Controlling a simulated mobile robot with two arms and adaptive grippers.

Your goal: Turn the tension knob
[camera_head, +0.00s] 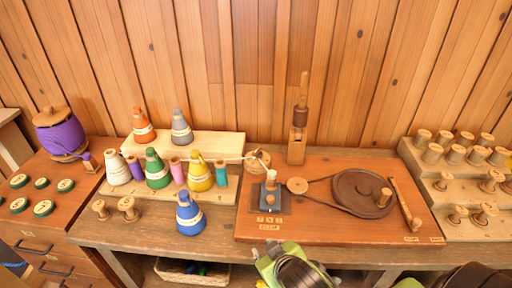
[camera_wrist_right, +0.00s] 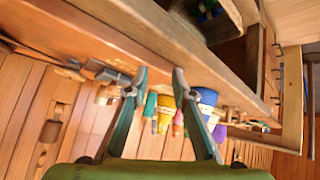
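A small pale wooden knob (camera_head: 271,176) stands on a dark square block (camera_head: 270,197) at the left end of the reddish winder board (camera_head: 335,232); I take it for the tension knob. Small labels below it are too small to read. My right gripper (camera_wrist_right: 160,74) is open and empty in the wrist view, its two fingers spread apart. In the head view, my green right wrist shows at the bottom edge, in front of the board and apart from the knob. My left gripper is not in view.
A large brown wheel (camera_head: 360,192) with a belt sits to the knob's right, and an upright wooden post (camera_head: 298,135) behind it. A blue cone spool (camera_head: 190,213) stands to its left, near several other spools. A stepped spool rack (camera_head: 440,180) is at the right.

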